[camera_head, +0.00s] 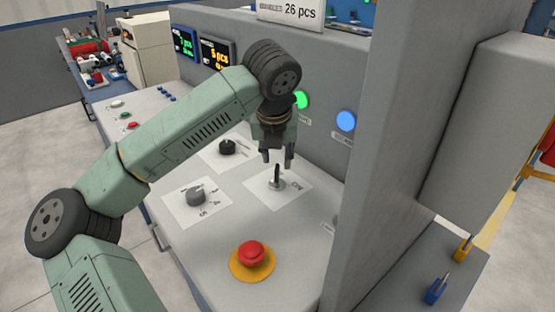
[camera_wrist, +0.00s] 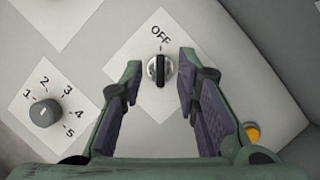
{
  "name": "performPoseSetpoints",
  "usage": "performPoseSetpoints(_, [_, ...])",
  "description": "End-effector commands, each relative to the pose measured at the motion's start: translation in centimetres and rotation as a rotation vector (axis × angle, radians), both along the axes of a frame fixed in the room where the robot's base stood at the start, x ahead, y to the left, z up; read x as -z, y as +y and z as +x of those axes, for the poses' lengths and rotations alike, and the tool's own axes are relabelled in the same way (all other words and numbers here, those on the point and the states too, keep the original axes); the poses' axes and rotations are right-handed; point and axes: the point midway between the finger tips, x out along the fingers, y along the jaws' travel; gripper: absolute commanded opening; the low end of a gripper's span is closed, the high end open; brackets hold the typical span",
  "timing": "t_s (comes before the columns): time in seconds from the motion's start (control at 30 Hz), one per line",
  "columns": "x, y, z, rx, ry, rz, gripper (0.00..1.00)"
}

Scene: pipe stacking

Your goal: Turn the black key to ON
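The black key (camera_wrist: 159,70) stands in a round silver switch on a white plate. In the wrist view it lines up with the mark under the OFF label. In the head view the key (camera_head: 277,171) is upright on its plate, with an ON label to its right. My gripper (camera_head: 277,160) points down above the key. In the wrist view my gripper (camera_wrist: 160,82) is open, with one finger on each side of the key and visible gaps to it. Whether the fingertips reach down to key height is unclear.
A grey numbered knob (camera_head: 196,196) and a black knob (camera_head: 228,146) sit left of the key. A red emergency button (camera_head: 251,253) on a yellow base is nearer. A grey wall with a green light (camera_head: 301,100) and blue light (camera_head: 346,121) rises behind.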

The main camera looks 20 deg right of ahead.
Motion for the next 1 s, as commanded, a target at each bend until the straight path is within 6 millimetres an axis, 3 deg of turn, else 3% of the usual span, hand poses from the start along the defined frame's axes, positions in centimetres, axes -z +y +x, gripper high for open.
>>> performPoseSetpoints(0.3, [3.9,-0.8,1.5,0.002,0.001,-0.002,0.29])
performPoseSetpoints(0.67, [4.4,-0.8,1.7,0.003,-0.001,-0.002,0.29])
performPoseSetpoints(1.0, [4.4,-0.8,1.7,0.002,-0.001,-0.002,0.07])
